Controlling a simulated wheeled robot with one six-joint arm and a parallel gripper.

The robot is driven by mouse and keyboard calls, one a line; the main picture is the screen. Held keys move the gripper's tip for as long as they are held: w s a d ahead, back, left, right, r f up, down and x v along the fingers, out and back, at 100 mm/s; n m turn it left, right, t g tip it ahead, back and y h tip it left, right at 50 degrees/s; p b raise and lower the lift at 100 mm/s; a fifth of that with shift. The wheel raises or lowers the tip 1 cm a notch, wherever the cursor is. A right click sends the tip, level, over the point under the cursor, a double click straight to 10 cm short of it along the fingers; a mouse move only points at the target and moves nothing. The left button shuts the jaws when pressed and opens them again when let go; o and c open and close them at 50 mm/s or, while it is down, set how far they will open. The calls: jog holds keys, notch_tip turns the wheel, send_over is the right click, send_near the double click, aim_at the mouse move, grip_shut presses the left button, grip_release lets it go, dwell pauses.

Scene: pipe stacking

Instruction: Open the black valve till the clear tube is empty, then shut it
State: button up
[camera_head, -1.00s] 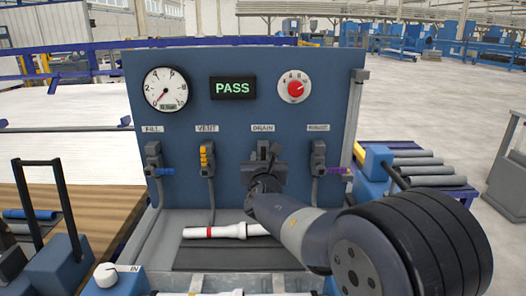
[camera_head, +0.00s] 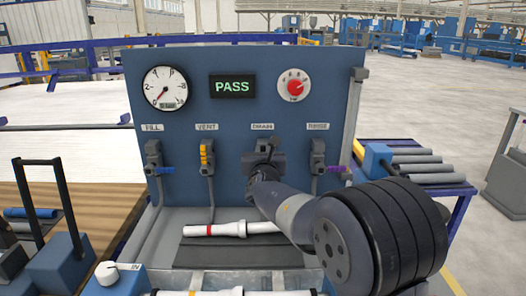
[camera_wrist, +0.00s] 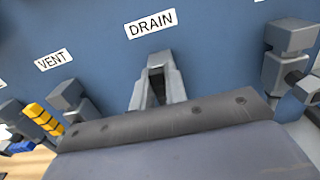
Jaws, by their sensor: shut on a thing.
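The black valve is under the DRAIN label on the blue panel. Its dark handle (camera_wrist: 156,88) shows between the fingers in the wrist view; in the head view my gripper mostly covers it. My gripper (camera_head: 264,160) is at this valve, and in the wrist view its grey fingers (camera_wrist: 157,78) are closed around the handle. The handle's exact angle is hard to tell. A see-through part (camera_head: 262,281) at the bottom edge of the head view may be the clear tube; it is cut off, and its liquid level cannot be read.
The VENT valve with a yellow handle (camera_head: 207,156) and FILL valve with a blue handle (camera_head: 160,171) are left; a purple-handled valve (camera_head: 334,169) is close right. A gauge (camera_head: 166,88) reads low. A PASS display (camera_head: 232,87) is lit. A white pipe (camera_head: 230,229) lies below.

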grip_shut()
jog(key=shift+f+b, duration=0.1)
jog(key=shift+b, duration=0.2)
jog(key=d+f+m+b, duration=0.6)
jog(key=m+b, duration=1.2)
jog(key=b, duration=0.4)
jog(key=shift+d, duration=0.15)
jog(key=o, duration=0.6)
grip_release()
